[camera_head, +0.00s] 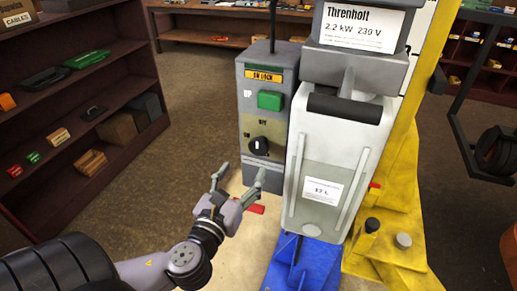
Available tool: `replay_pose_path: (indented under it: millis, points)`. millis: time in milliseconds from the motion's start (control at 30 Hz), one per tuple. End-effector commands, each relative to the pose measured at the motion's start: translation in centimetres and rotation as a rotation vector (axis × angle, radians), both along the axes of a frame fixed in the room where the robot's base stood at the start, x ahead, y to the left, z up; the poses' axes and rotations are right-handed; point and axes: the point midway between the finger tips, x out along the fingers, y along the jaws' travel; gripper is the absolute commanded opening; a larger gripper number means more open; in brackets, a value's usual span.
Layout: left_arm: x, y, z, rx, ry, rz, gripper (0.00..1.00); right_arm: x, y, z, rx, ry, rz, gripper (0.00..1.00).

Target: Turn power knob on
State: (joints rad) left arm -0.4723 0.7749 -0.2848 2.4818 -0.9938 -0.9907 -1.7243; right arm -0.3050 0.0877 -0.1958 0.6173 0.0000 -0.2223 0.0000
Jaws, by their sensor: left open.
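The black power knob (258,146) sits on a tan plate on the front of the grey control box (252,80), with a small "OFF" style marking above it. A green button (270,100) is above the knob, under a yellow label (263,75). My left gripper (240,177) is open, just below and left of the knob, its fingers pointing up toward the box's lower part. It appears apart from the knob, and nothing shows between its fingers. My right gripper is not in view.
A grey-white machine body (335,150) labelled "Threnholt" stands right of the box, on a blue base (305,262) beside a yellow frame (400,215). A dark shelf (100,90) with tools stands at left. Open floor (195,110) lies between.

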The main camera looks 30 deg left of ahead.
Motion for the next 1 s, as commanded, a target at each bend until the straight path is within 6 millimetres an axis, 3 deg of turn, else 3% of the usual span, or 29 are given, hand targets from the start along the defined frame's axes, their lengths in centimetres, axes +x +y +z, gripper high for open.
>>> replay_pose_path:
  millis: [300, 500, 700, 1000]
  points:
    - [6.6, 1.6, 0.5, 0.002, -0.003, 0.003, 0.63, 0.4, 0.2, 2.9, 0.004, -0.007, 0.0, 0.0]
    - [9.7, 2.3, 0.2, 0.0, 0.0, 0.001, 0.63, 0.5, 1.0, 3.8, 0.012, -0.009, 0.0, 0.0]
    - [11.0, 2.6, 0.0, -0.001, 0.001, 0.0, 0.63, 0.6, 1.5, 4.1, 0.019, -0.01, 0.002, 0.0]
    - [11.2, 2.6, -0.1, -0.001, 0.002, -0.001, 0.62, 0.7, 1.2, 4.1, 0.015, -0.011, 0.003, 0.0]
